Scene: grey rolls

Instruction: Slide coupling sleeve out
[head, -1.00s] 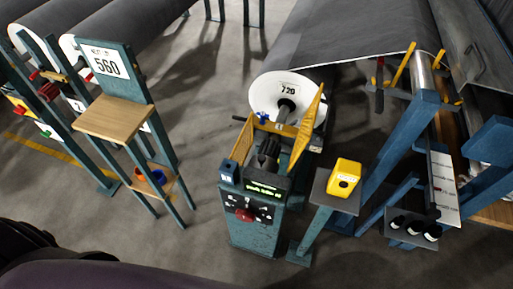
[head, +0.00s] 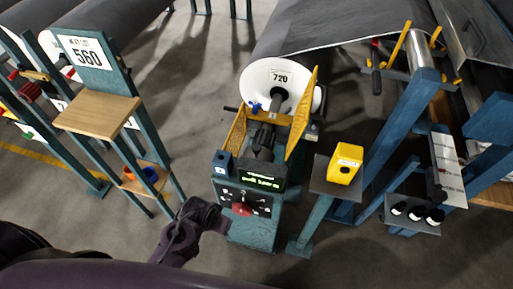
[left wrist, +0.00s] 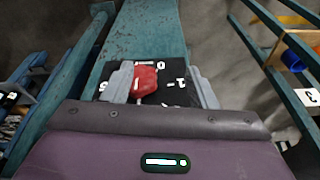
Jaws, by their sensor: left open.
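The coupling sleeve appears to be the dark ribbed piece (head: 264,139) on the shaft in front of the white-ended roll marked 720 (head: 283,80), between yellow guard panels. Below it is a blue-green stand with a control panel (head: 232,193), a lit green display and a red knob (head: 242,209). My left gripper (head: 222,217) is close to the panel's lower left. In the left wrist view, the open fingers (left wrist: 163,84) appear on either side of the red knob (left wrist: 145,78); I cannot tell whether they touch it. The sleeve is not visible there. My right gripper is not in view.
A yellow box (head: 345,163) stands on a post right of the panel. A wooden shelf (head: 98,115) under a 560 sign is at left. A blue frame with a shelf of dark cylinders (head: 413,213) is at right. Open grey floor lies between the left shelf and panel.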

